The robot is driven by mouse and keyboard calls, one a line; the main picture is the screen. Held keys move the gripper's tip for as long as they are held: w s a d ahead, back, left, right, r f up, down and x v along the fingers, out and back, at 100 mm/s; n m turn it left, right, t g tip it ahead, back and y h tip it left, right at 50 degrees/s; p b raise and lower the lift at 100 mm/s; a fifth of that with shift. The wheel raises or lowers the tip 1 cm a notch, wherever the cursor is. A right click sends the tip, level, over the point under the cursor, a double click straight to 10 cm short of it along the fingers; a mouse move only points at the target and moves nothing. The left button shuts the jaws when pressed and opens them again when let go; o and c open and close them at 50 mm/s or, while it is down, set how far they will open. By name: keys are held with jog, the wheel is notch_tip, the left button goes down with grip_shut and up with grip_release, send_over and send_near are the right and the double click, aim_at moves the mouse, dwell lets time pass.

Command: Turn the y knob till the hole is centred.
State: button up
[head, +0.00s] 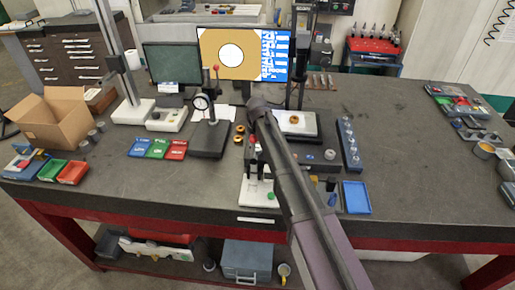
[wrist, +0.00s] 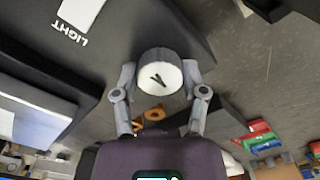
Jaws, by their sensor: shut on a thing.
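The y knob (wrist: 161,68) is a round knob with a white face and a dark Y, in the wrist view at upper middle. My gripper (wrist: 160,80) is shut on it, one finger at each side. In the head view my arm reaches over the bench and hides most of the stage and the knob. The monitor (head: 212,36) at the back shows a tan picture with the hole (head: 231,55) as a white disc. The disc looks about midway in the tan area; its exact offset is too small to tell.
A white label reading LIGHT (wrist: 80,12) is near the knob. A dial gauge stand (head: 208,140) is left of my arm. Blue, green and red bins (head: 159,148), a cardboard box (head: 57,118) and a blue tray (head: 356,197) lie around. The bench's right middle is clear.

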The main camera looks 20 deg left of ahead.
aim_at(257, 147)
jog(key=o, duration=1.1)
jog(key=shift+o, duration=0.2)
jog(key=shift+n, duration=0.4)
jog(key=shift+r+n, duration=0.1)
jog(key=shift+n, duration=1)
notch_tip(257, 147, up, 14)
jog(key=p, duration=1.4)
jog(key=shift+s+d+f+m+b, duration=1.1)
jog(key=shift+d+f+b, duration=0.55)
jog(key=shift+d, duration=3.2)
jog(key=shift+s+d+f+m+b, duration=1)
jog(key=shift+d+f+b, duration=0.65)
jog(key=shift+d, duration=3.25)
jog(key=shift+s+d+f+m+b, duration=1.1)
jog(key=shift+d+f+b, duration=0.5)
jog(key=shift+d, duration=3.25)
